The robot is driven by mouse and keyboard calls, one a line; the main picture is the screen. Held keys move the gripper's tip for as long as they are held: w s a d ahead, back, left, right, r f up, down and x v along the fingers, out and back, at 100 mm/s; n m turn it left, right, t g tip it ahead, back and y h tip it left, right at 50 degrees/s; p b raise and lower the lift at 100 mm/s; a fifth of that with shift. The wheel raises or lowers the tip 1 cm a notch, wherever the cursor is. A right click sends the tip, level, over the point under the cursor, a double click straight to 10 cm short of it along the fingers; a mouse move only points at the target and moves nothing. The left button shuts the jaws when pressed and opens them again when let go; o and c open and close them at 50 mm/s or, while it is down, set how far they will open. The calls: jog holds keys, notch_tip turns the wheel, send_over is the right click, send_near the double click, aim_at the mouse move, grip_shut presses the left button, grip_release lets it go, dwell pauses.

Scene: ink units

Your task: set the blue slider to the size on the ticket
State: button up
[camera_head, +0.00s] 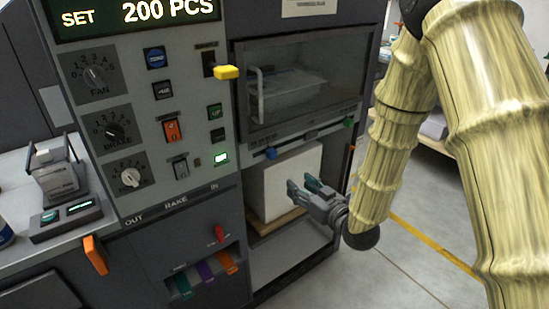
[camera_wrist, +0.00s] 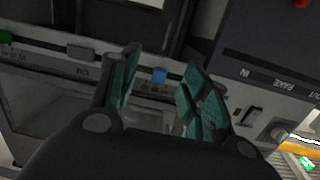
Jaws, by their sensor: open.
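The blue slider (camera_head: 271,153) is a small block on the strip under the machine's window, near the strip's left end. Small marks beside it are too small to read. In the wrist view, which is upside down, the blue slider (camera_wrist: 159,75) shows between the fingers. My gripper (camera_head: 303,186) is open and empty, below and right of the slider in the head view, in front of the white stack. Its teal finger pads (camera_wrist: 163,65) stand on either side of the slider in the picture; I cannot tell the gap in depth. A pale paper label (camera_head: 309,6) above the window is cut off and unreadable.
A grey block (camera_head: 311,134) and a green slider (camera_head: 348,122) sit farther right on the strip. A white stack (camera_head: 285,180) stands in the bay below. A yellow handle (camera_head: 227,72) juts out at left. The display (camera_head: 135,14) reads SET 200 PCS.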

jog(key=n+y, duration=0.1)
jog(key=y, duration=0.1)
send_near(274, 154)
jog(key=shift+t, duration=0.3)
jog(key=x, duration=0.3)
jog(key=p+x, duration=0.1)
jog(key=x, duration=0.6)
jog(key=shift+f+p, duration=0.25)
jog(key=shift+p, duration=0.05)
grip_shut()
jog(key=shift+s, duration=0.1)
